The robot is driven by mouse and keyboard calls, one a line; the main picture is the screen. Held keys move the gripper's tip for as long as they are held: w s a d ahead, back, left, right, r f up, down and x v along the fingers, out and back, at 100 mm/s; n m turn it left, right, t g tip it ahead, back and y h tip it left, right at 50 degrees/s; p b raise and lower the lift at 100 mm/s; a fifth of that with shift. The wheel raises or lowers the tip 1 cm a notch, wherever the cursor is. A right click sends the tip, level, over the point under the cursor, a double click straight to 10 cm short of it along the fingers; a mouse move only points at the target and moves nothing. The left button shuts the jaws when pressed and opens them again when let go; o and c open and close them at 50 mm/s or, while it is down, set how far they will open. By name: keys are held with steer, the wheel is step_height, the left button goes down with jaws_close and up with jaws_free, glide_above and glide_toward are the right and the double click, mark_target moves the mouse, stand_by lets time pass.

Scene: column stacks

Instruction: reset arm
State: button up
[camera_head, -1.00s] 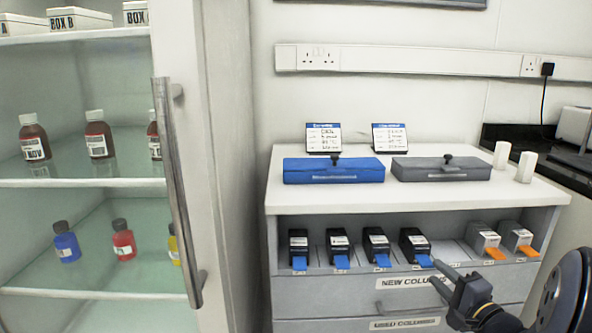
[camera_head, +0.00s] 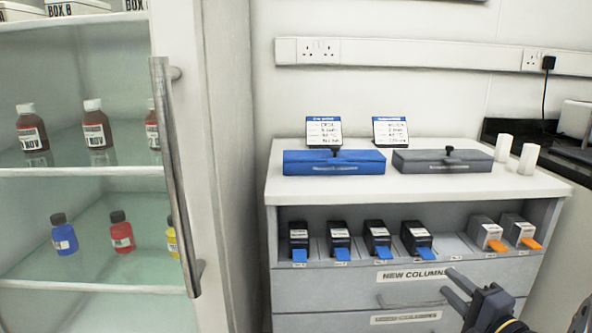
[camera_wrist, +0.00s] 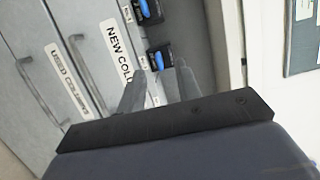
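My gripper (camera_head: 447,283) is in the lower right of the head view, in front of the drawers of the white cabinet (camera_head: 300,297). Its two fingers are apart with nothing between them. In the wrist view the gripper (camera_wrist: 158,85) also shows two separated fingers, with the drawer fronts and part of the open shelf behind them. Most of my arm is outside the head view.
The cabinet shelf holds several dark boxes with blue tabs (camera_head: 339,240) and two grey ones with orange tabs (camera_head: 487,232). A blue case (camera_head: 333,163) and a grey case (camera_head: 443,162) lie on top. A glass-fronted fridge (camera_head: 175,180) with bottles stands left.

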steer(key=shift+s+d, duration=0.1)
steer(key=shift+s, duration=2.35)
